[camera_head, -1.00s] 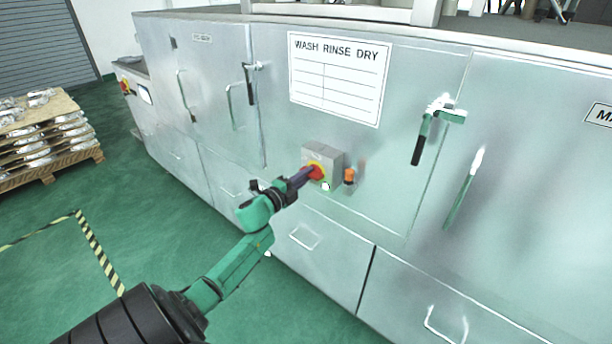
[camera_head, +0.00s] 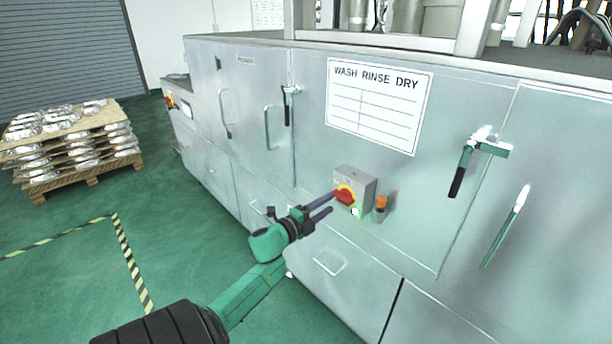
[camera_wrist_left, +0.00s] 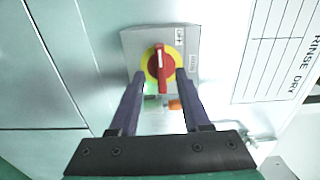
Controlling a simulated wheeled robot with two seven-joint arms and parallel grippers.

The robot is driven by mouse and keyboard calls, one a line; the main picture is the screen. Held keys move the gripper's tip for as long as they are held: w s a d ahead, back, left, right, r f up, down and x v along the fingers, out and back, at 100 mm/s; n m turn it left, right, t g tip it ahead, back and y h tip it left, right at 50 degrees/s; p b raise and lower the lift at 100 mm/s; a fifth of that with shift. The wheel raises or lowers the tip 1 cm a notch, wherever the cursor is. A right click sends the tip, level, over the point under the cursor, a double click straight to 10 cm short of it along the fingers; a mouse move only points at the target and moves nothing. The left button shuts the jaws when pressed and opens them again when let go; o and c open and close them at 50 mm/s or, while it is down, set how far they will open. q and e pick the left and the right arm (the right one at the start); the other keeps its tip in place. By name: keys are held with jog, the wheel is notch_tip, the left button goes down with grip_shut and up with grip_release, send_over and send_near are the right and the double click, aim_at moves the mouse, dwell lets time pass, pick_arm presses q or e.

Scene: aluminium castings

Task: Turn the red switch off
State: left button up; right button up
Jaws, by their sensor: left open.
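The red switch (camera_head: 343,196) is a rotary knob on a yellow disc, mounted on a grey box (camera_head: 368,186) on the machine's front. In the left wrist view the red knob (camera_wrist_left: 161,68) stands roughly upright in the picture, with a white line along it. My left gripper (camera_head: 328,202) is open in front of the box. In the left wrist view its two fingers (camera_wrist_left: 162,80) lie on either side of the knob, and nothing is held. Contact with the knob cannot be told. My right gripper does not show.
A green button (camera_head: 355,212) and an orange lamp or button (camera_head: 381,203) sit near the switch. A door handle (camera_head: 470,160) sticks out to the right. A sign (camera_head: 378,105) is above. A pallet of castings (camera_head: 70,150) stands at the left on open green floor.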

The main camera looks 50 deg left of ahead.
pick_arm(q)
jog(key=s+b, duration=0.1)
jog(key=s, duration=0.9)
jog(key=shift+s, duration=0.25)
jog(key=shift+d, duration=0.1)
jog(key=s+d+f+n+g+y, duration=0.1)
jog(key=s+f+n+g, duration=0.25)
jog(key=f, duration=0.75)
jog(key=s+d+f+n+g, duration=0.15)
jog(key=f+n, duration=0.25)
jog(key=f, duration=0.7)
jog(key=s+f+n+g+y, duration=0.1)
jog(key=s+f+n+g, duration=0.25)
jog(key=f, duration=0.75)
jog(key=s+d+f+n+g+h, duration=0.1)
jog(key=s+d+f+g, duration=0.3)
jog(key=s+d+f, duration=0.4)
jog(key=s+d+f+n+g+h, duration=0.1)
jog(key=s+d+f+n+g, duration=0.2)
jog(key=s+d+f, duration=0.5)
jog(key=s+f+g, duration=0.1)
jog(key=s+f, duration=0.2)
jog(key=s, duration=0.3)
jog(key=shift+s+d, duration=0.2)
